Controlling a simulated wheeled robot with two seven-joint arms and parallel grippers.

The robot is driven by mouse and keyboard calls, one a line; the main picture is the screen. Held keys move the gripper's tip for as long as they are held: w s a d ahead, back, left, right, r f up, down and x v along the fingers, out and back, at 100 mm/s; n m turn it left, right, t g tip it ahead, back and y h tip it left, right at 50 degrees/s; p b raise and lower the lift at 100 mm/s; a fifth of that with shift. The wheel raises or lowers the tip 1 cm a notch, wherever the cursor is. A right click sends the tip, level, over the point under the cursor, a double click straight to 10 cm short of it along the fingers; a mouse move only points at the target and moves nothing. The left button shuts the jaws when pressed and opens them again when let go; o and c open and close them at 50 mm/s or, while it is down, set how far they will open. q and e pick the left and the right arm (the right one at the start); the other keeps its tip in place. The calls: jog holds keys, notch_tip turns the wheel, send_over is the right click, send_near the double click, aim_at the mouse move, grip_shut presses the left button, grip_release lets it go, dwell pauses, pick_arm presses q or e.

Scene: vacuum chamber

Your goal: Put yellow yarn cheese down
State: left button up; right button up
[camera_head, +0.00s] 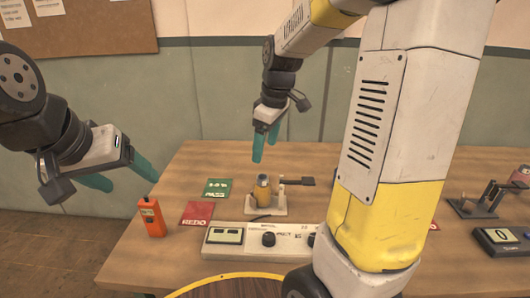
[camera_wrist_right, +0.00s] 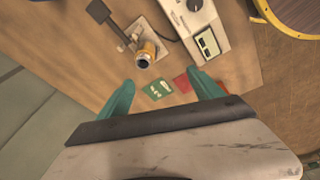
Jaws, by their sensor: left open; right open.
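The yellow yarn cheese (camera_head: 262,190) appears as a small yellow cylinder with a greyish top, upright on a white stand (camera_head: 279,209) near the middle of the table. In the right wrist view the cheese (camera_wrist_right: 147,53) sits on the same stand, beyond my fingertips. My right gripper (camera_head: 266,146) is open and empty, above the cheese and apart from it. Its two teal fingers also show in the right wrist view (camera_wrist_right: 160,80). My left gripper (camera_head: 122,176) is open and empty at the left, off the table's left edge.
A green card (camera_head: 217,188) and a red card (camera_head: 197,213) lie left of the stand. An orange handheld device (camera_head: 151,217) stands at the table's left edge. A white control box (camera_head: 262,242) is in front. My right arm hides part of the table. Another fixture (camera_head: 478,205) is at right.

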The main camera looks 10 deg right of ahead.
jog(key=s+r+m+t, duration=0.2)
jog(key=s+r+m, duration=0.1)
jog(key=s, duration=0.5)
jog(key=s+a+r+m+t, duration=0.1)
jog(key=s+r+m+t, duration=0.1)
jog(key=s+m, duration=0.4)
jog(key=s+r, duration=0.1)
jog(key=s, duration=0.2)
jog(key=shift+s+a+r+m+y, duration=0.25)
jog(key=shift+a+r+m+y, duration=0.05)
jog(key=shift+y, duration=0.1)
